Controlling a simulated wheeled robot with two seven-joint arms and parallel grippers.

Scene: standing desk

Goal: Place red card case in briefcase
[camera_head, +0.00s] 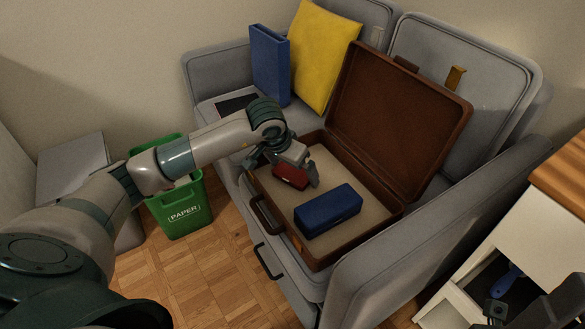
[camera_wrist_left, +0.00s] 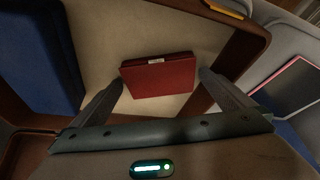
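The brown briefcase (camera_head: 402,122) lies open on the grey sofa, its lid raised at the back. The red card case (camera_head: 291,176) is inside its left part, below my left gripper (camera_head: 300,178). In the left wrist view, the red card case (camera_wrist_left: 158,76) lies flat over the beige lining, between the two fingertips of my left gripper (camera_wrist_left: 161,80). The fingers are spread, with a narrow gap showing on each side of the case.
A dark blue case (camera_head: 328,210) lies in the briefcase's front right part. A blue binder (camera_head: 270,66), a yellow cushion (camera_head: 321,55) and a tablet-like item (camera_head: 237,103) are on the sofa. A green paper bin (camera_head: 184,210) stands left. An open drawer (camera_head: 462,306) is at lower right.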

